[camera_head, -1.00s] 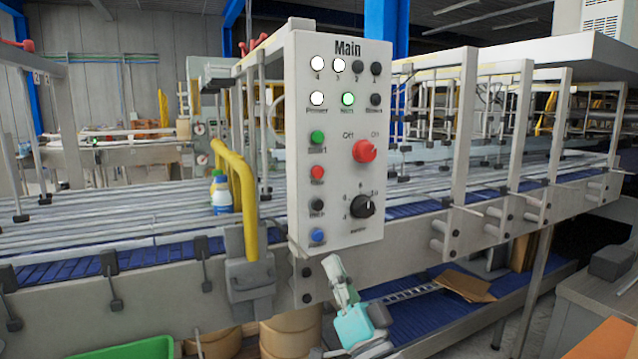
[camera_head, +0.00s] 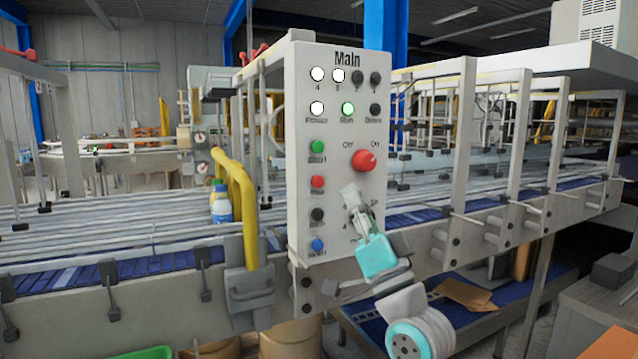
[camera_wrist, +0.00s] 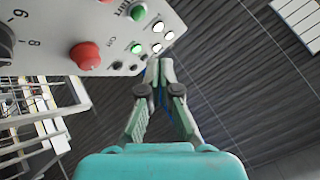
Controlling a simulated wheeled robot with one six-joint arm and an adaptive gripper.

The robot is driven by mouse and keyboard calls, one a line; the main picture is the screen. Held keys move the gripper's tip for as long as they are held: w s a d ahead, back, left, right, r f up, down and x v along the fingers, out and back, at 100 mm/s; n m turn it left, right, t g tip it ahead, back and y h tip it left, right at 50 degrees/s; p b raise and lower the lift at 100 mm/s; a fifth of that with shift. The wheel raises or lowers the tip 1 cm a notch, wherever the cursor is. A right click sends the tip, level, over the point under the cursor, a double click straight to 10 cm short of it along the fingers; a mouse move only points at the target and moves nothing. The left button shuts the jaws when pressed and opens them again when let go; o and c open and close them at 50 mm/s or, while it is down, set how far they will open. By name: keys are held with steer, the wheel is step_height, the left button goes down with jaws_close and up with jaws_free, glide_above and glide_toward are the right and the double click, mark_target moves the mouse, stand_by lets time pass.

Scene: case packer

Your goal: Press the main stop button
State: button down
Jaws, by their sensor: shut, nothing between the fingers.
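The white control panel marked Main (camera_head: 298,120) stands upright mid-picture in the head view. A small red button (camera_head: 317,182) sits in its left column, below a green button (camera_head: 317,147); its label is too small to read surely. A larger red knob (camera_head: 365,160) sits to the right, between Off and On marks. My gripper (camera_head: 350,192) is shut and empty, in front of the panel's lower right, right of and slightly below the small red button. It hides the black dial.
A black button (camera_head: 317,214) and a blue button (camera_head: 317,245) lie below the small red one. A yellow pipe (camera_head: 247,205) stands just left of the panel. Conveyor rails (camera_head: 110,230) run behind. Several lamps, including a lit green one (camera_head: 348,108), sit above.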

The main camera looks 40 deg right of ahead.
steer(key=shift+w, duration=0.15)
steer(key=shift+w+d, duration=0.4)
steer(key=shift+w, duration=0.95)
steer(key=shift+w+d, duration=0.45)
steer(key=shift+w, duration=0.95)
steer(key=shift+w+d, duration=0.4)
steer(key=shift+w, duration=0.95)
steer(key=shift+w, duration=0.2)
steer(key=shift+w+d, duration=0.1)
steer(key=shift+w, duration=0.1)
steer(key=shift+w+d, duration=0.15)
steer(key=shift+w, duration=0.35)
steer(key=shift+s, duration=0.1)
steer(key=shift+s+a, duration=0.25)
steer(key=shift+s, duration=0.55)
steer(key=shift+s, duration=0.1)
steer(key=shift+s+a, duration=0.25)
steer(key=shift+s, duration=0.5)
steer(key=shift+s+a, duration=0.2)
steer(key=shift+s, duration=0.6)
steer(key=shift+s+a, duration=0.25)
steer(key=shift+s, duration=0.5)
